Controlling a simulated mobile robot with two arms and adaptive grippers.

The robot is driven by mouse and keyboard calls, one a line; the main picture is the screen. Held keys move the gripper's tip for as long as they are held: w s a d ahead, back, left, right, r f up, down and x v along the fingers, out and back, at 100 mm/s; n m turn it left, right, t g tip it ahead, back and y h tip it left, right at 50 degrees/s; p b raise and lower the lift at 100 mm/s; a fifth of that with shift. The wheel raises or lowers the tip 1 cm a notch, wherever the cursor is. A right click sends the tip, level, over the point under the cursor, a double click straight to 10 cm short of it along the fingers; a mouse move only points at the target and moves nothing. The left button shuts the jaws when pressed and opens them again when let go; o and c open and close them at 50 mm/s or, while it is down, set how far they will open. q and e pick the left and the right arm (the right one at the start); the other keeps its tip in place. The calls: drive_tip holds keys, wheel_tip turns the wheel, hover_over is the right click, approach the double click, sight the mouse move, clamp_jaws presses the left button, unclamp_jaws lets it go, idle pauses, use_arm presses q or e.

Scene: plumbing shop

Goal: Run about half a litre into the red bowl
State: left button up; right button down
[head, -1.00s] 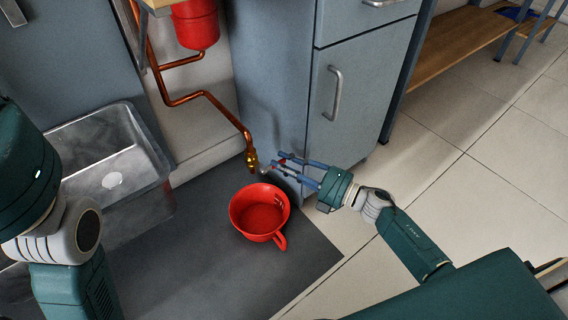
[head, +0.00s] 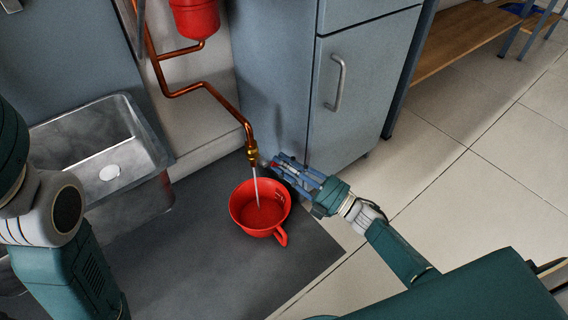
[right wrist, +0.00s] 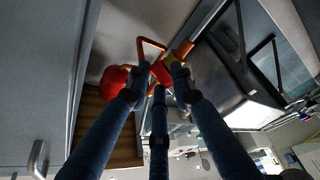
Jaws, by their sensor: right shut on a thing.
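A brass tap (head: 252,154) sits at the lower end of a copper pipe (head: 214,93). A thin stream of water falls from it into the red bowl (head: 236,207). The bowl stands upright on the dark mat below, its handle towards the lower right. The water level inside is hard to tell. My right gripper (head: 277,165) is at the tap, above the bowl's right rim. It is shut on the tap's red handle (right wrist: 160,72), which shows between the fingertips in the right wrist view. My left arm enters at the left, but its gripper is out of view.
A metal sink (head: 70,140) stands at the left. A red tank (head: 194,18) hangs on the pipe above. A grey cabinet (head: 362,85) stands close behind my right gripper. The dark mat (head: 190,262) is clear in front of the bowl, with open tiled floor to the right.

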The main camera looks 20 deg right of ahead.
drive_tip(key=shift+f, duration=0.15)
drive_tip(key=c, duration=1.5)
unclamp_jaws()
drive_tip(key=shift+o, duration=0.2)
drive_tip(key=shift+s, duration=0.1)
drive_tip(key=v, duration=1.2)
idle(4.5)
